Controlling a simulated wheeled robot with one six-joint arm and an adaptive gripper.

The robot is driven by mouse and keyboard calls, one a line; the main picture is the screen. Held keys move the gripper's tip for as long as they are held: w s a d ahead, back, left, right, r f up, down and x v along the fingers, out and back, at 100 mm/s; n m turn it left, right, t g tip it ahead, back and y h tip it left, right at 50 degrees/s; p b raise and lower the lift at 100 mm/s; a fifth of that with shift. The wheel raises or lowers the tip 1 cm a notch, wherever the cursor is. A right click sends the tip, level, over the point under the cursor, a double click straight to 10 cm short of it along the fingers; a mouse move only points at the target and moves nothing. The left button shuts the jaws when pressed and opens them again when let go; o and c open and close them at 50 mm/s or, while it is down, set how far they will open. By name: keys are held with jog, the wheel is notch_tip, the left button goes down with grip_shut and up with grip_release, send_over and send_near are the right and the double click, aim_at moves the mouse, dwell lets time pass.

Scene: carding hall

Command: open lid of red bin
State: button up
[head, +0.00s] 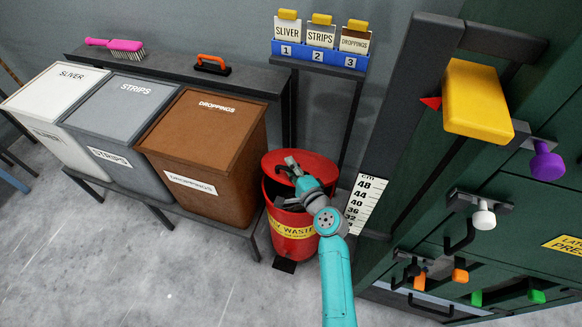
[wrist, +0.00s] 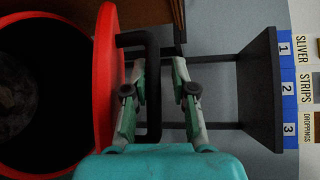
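The red waste bin (head: 292,222) stands on the floor beside the brown bin. Its red lid (head: 318,163) is raised, and the dark inside shows below it. In the wrist view the bin's round mouth has a red rim (wrist: 45,15), and the lid (wrist: 105,75) stands nearly edge-on to its right. The lid's black handle (wrist: 153,88) lies between the fingers of my gripper (wrist: 160,64). The fingers are apart, with a gap to the right of the handle bar. In the head view my gripper (head: 290,168) is at the lid, and its fingertips are hard to make out.
White, grey and brown lidded bins (head: 228,155) stand on a low rack at left. A dark shelf (head: 180,75) behind holds a pink brush (head: 118,46) and an orange-handled tool (head: 212,65). A green machine (head: 480,200) with protruding knobs stands close at right. Floor in front is clear.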

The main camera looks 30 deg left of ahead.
jog(key=shift+d, duration=0.1)
jog(key=v, duration=0.7)
jog(key=shift+s+d, duration=0.15)
dwell(0.5)
